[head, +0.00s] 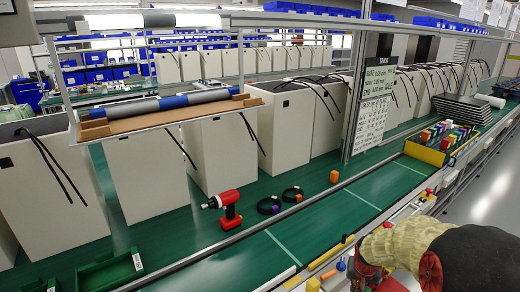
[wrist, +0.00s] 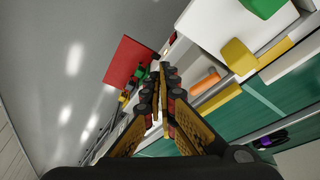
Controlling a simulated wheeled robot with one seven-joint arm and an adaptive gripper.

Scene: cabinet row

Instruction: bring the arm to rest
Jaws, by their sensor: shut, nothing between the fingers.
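My gripper (wrist: 160,76) is in the middle of the wrist view, its two yellow-and-black fingers closed together with nothing between them. In the head view, my arm fills the bottom right corner, in front of the near edge of the green conveyor. I cannot clearly make out the fingertips there. In the wrist view a red panel (wrist: 130,62) shows left of the fingertips and an orange cylinder (wrist: 205,84) to their right; the gap between these and the fingers is hard to judge.
White cabinets (head: 230,150) line the far side. A yellow-fronted bin (head: 427,152) sits farther along. Grey floor (head: 490,190) at right is clear.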

